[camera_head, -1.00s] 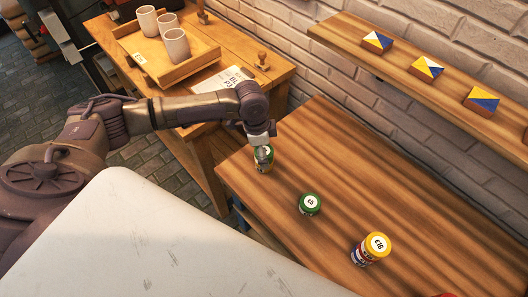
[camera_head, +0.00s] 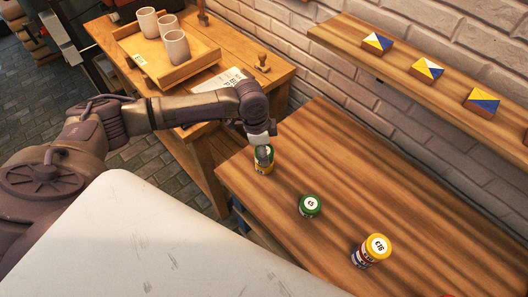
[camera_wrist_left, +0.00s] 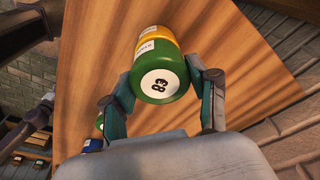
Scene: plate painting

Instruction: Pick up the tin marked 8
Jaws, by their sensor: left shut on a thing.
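The tin marked 8 (camera_wrist_left: 160,84) is green with a white disc on its lid, and the disc also bears a small mark beside the 8. Below it is a yellow part (camera_wrist_left: 155,42) with a white label, apparently another tin under it. In the head view the green tin (camera_head: 267,151) stands at the left end of the table. My left gripper (camera_wrist_left: 163,92) is shut on the green tin, one finger on each side; it also shows in the head view (camera_head: 264,153). My right gripper is not in view.
On the wooden table (camera_head: 300,150) stand a lone green tin (camera_head: 309,205) and a yellow-topped stack (camera_head: 371,251). A wall shelf (camera_head: 452,88) holds painted blocks. A side bench (camera_head: 245,45) holds a tray (camera_head: 185,72) of cups.

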